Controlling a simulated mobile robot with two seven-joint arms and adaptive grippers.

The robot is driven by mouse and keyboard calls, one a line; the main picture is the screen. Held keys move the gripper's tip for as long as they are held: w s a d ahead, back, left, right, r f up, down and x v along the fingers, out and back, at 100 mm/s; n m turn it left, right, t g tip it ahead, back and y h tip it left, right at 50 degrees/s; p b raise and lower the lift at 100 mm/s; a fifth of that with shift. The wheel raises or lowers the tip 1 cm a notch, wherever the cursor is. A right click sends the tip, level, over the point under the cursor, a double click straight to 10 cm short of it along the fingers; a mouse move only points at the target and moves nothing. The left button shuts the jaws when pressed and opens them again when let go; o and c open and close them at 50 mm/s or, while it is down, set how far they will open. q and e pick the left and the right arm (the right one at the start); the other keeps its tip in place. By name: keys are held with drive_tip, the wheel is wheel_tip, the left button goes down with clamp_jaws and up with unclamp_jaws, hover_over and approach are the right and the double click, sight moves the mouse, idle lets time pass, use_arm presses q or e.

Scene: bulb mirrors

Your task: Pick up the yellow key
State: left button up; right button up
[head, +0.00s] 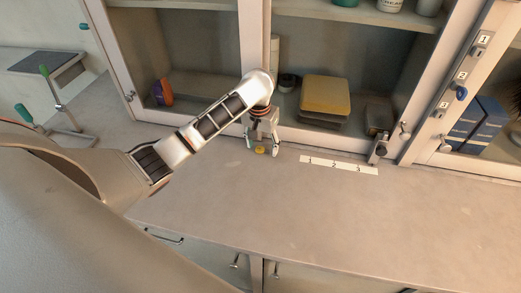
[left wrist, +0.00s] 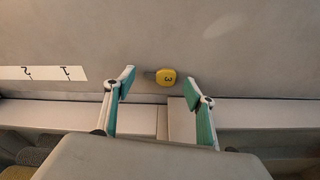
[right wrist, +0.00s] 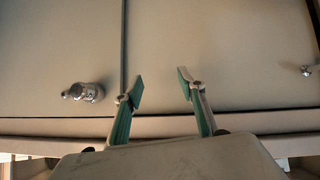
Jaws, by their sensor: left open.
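The yellow key (head: 260,150) lies on the grey counter, close to the foot of the cabinet. It also shows in the left wrist view (left wrist: 166,77), with a rounded yellow head marked 3 and a short dark shaft pointing left. My left gripper (head: 262,150) is open above the counter, its fingertips on either side of the key in the head view. In the left wrist view the key lies between and slightly beyond the open fingers (left wrist: 160,83). My right gripper (right wrist: 160,84) is open and empty in front of cabinet fronts.
A white strip numbered 1, 2, 3 (head: 338,165) lies on the counter right of the key. A blue key (head: 461,93) hangs on the numbered cabinet post. Behind the left gripper are cabinet shelves with a yellow box (head: 325,95). The front counter is clear.

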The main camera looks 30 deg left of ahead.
use_arm(q)
drive_tip(key=shift+f, duration=0.2)
drive_tip(key=c, duration=0.9)
drive_tip(key=shift+r, duration=0.1)
drive_tip(key=shift+c, duration=0.2)
